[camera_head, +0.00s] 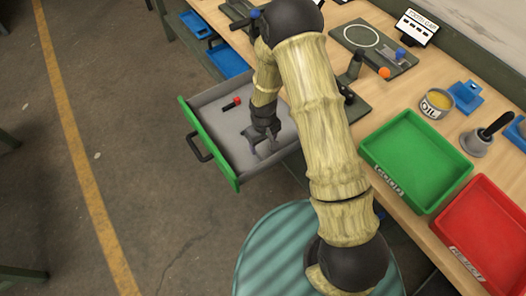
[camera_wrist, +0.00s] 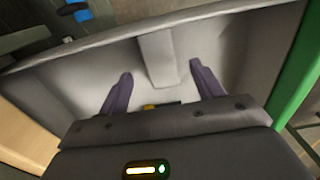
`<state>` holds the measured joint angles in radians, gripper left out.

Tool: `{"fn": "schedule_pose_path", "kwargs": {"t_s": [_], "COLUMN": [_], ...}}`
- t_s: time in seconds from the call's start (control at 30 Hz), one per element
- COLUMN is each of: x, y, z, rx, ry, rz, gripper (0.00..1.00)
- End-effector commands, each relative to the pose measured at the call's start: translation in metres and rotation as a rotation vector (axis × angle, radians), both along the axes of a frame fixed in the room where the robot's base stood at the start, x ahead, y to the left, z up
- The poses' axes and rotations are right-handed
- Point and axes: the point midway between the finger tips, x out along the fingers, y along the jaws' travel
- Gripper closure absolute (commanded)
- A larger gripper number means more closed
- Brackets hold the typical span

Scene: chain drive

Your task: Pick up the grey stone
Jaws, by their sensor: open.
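A pale grey oblong block (camera_wrist: 156,58), which looks like the grey stone, lies in the open drawer (camera_wrist: 60,80) in the wrist view. It reaches from near the drawer wall toward me. My gripper (camera_wrist: 161,70) is open, with one dark purple finger to each side of the block and clear gaps between. I cannot tell whether the fingertips are down at its height. In the head view my gripper (camera_head: 262,146) points down into the grey drawer with the green front (camera_head: 212,148); the block cannot be made out clearly there.
A red and black item (camera_head: 232,103) lies in the drawer, away from my gripper. The drawer walls stand close around my gripper. A green tray (camera_head: 415,160), a red tray (camera_head: 488,225) and an oil tin (camera_head: 436,103) stand on the bench. Floor left of the drawer is clear.

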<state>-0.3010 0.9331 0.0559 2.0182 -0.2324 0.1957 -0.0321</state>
Motion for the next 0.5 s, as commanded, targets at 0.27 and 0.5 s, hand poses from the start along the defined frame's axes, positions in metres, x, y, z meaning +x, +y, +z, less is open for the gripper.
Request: {"fn": "schedule_pose_path", "kwargs": {"t_s": [0.27,0.5], "x": [0.000,0.000], "y": [0.000,0.001], "z": [-0.023,-0.049], "rx": [-0.002,-0.001], "ry": [0.003,0.001], "rz": [0.000,0.002], "gripper": [0.34,0.34]}}
